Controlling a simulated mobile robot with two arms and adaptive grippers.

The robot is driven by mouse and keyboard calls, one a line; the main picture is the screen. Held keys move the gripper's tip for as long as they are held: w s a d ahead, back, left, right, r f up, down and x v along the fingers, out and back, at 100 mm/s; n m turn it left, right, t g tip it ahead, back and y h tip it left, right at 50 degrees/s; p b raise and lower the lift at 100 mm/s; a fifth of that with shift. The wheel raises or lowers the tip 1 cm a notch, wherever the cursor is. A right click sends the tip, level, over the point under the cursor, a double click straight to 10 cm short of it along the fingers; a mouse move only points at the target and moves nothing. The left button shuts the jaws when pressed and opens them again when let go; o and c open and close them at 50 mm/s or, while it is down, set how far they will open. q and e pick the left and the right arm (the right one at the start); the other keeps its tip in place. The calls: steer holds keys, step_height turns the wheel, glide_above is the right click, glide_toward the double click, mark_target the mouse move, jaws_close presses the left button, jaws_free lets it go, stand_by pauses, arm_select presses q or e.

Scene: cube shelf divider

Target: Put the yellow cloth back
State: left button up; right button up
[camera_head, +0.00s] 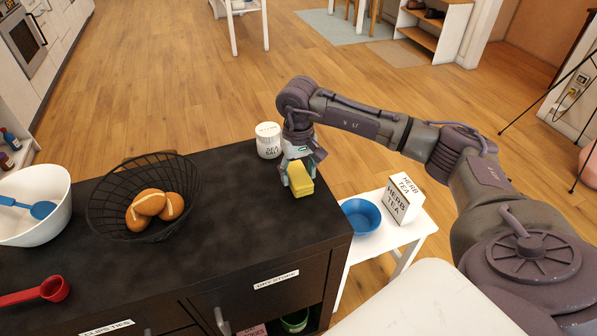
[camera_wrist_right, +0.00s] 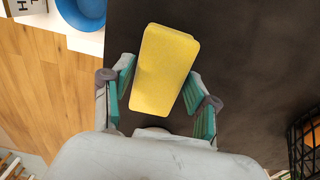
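The yellow cloth (camera_head: 301,180) looks like a small thick yellow block. It is over the black counter top (camera_head: 232,218), close to the counter's right edge. My right gripper (camera_head: 300,168) points down at it. In the right wrist view, the cloth (camera_wrist_right: 165,70) lies between the two green-padded fingers (camera_wrist_right: 162,90), slightly turned against them. A narrow dark gap shows on its left side, and the right fingertip is very near or touching it. The fingers look open around it. I cannot tell whether it rests on the counter. My left gripper is not in view.
A sea salt jar (camera_head: 268,140) stands just behind the gripper. A black wire basket (camera_head: 183,205) with bread rolls is to the left, beside a white bowl (camera_head: 55,222). Right of the counter, a white side table (camera_head: 412,238) holds a blue bowl (camera_head: 361,216) and an herb tea box (camera_head: 401,200).

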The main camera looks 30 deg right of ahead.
mark_target(298, 174)
steer(key=shift+o, duration=0.2)
steer(key=o, duration=0.5)
steer(key=shift+r+p, duration=0.7)
steer(key=shift+r, duration=0.4)
steer(key=shift+r+p, duration=1.65)
steer(key=shift+r, duration=1.3)
steer(key=shift+f, duration=0.1)
